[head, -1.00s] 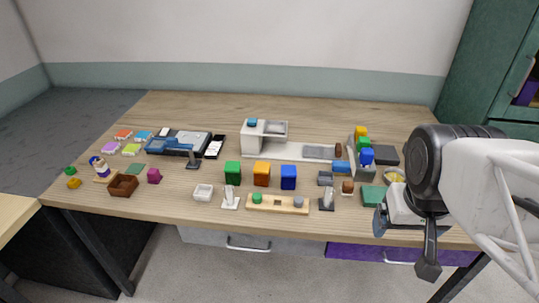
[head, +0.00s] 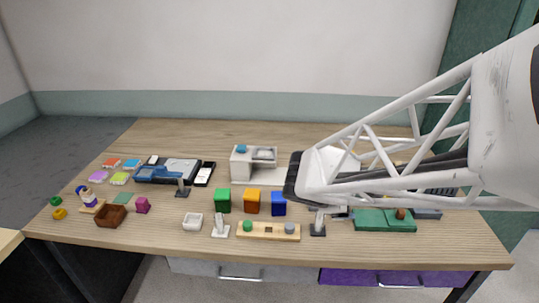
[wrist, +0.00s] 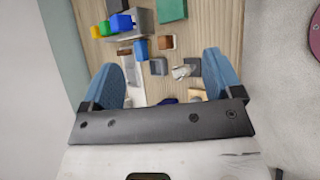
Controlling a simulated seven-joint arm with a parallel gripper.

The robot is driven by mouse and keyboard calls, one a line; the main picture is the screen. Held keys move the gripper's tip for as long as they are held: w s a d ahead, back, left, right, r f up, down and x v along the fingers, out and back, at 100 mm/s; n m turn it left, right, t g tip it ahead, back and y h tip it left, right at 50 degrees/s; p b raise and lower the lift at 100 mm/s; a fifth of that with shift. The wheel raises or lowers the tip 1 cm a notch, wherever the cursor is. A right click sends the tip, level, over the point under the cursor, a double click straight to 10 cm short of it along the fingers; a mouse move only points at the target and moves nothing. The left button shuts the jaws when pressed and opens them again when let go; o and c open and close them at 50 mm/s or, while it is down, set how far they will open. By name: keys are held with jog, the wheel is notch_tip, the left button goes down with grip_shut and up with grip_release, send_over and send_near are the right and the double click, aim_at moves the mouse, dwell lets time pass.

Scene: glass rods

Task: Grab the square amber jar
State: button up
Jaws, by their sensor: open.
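The square amber jar (head: 252,201) stands on the table in the head view, between a square green jar (head: 223,200) and a square blue jar (head: 279,204). My arm reaches in from the right, and its end is just right of and above the blue jar; the fingers cannot be made out there. In the wrist view my gripper (wrist: 160,62) is open, its two blue fingers wide apart with nothing held between them. I cannot see the amber jar in the wrist view; the gripper body covers the lower part.
A wooden strip with pegs (head: 268,231) lies in front of the jars, with a white stand (head: 220,226) and a dark stand (head: 318,226) nearby. A white machine (head: 242,165) stands behind. The wrist view shows a grey block (wrist: 158,66) and a small blue block (wrist: 140,48).

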jog(key=w+a+f+n+t+y, duration=0.1)
jog(key=w+a+f+n+t, duration=0.1)
jog(key=w+a+f+n, duration=0.25)
jog(key=w+a+f+n+t+y, duration=0.1)
jog(key=w+a+n+t, duration=0.1)
jog(key=w+a+n, duration=0.45)
jog(key=n+t+y, duration=0.3)
jog(key=n+y, duration=0.1)
jog(key=n, duration=0.4)
send_near(251, 195)
jog(key=x, duration=0.3)
jog(key=shift+a+f, duration=0.1)
jog(key=shift+f, duration=0.15)
jog(key=shift+x, duration=1.3)
jog(key=shift+w, duration=0.1)
jog(key=shift+x, duration=2.55)
jog(key=shift+r, duration=0.2)
jog(key=shift+c, duration=0.4)
jog(key=c, duration=1)
